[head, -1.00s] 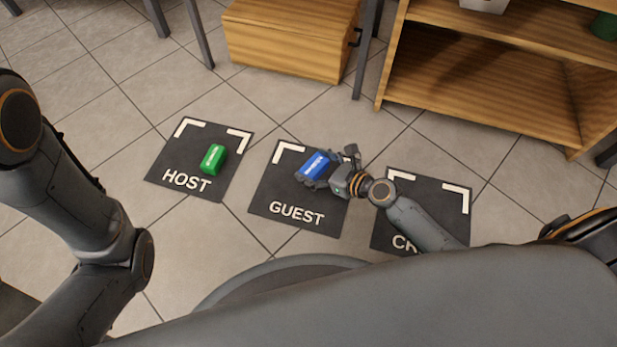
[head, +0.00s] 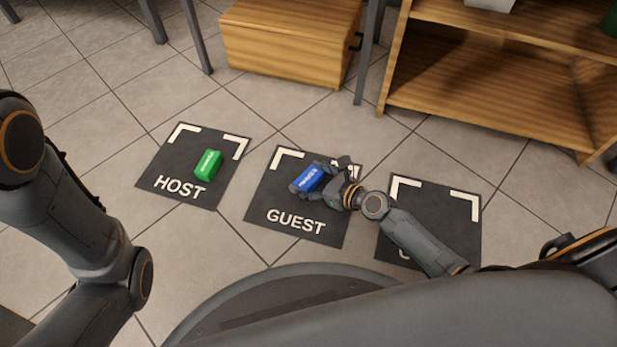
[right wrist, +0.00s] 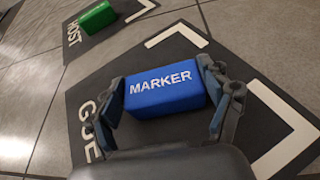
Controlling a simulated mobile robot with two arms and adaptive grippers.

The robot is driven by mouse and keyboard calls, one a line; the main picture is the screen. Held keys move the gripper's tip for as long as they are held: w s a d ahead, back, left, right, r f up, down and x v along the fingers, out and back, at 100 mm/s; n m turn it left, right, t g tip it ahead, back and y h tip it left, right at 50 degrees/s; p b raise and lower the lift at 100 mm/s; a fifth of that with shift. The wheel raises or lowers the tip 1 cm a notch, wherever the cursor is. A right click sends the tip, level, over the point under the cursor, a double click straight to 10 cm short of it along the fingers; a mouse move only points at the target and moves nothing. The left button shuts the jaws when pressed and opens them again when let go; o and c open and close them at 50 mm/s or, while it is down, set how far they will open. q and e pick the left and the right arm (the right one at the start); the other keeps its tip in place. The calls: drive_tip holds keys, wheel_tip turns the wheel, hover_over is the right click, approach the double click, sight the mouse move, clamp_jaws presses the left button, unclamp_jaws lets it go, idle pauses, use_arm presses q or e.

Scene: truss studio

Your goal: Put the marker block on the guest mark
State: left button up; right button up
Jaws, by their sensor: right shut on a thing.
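The blue marker block (head: 309,178) is over the guest mark (head: 260,199), a dark mat with white corner lines and the word GUEST. My right gripper (head: 314,182) is shut on the block, with a finger on each side of it. In the right wrist view, the marker block (right wrist: 165,88) sits between the fingers of my right gripper (right wrist: 168,100), its MARKER label facing up. I cannot tell whether the block touches the mat. My left arm shows at the left of the head view, but its gripper is out of view.
A green block (head: 207,165) sits on the HOST mat (head: 160,165) to the left. A third mat (head: 435,205) lies to the right, partly under my right arm. A wooden box (head: 285,48) and wooden shelf (head: 480,85) stand behind. Tiled floor between is clear.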

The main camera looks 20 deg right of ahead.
drive_tip(key=o, duration=1.2)
drive_tip(key=shift+f, duration=0.1)
drive_tip(key=shift+r, duration=0.25)
drive_tip(key=p+v, duration=0.3)
drive_tip(key=v, duration=0.9)
drive_tip(key=shift+p, duration=0.4)
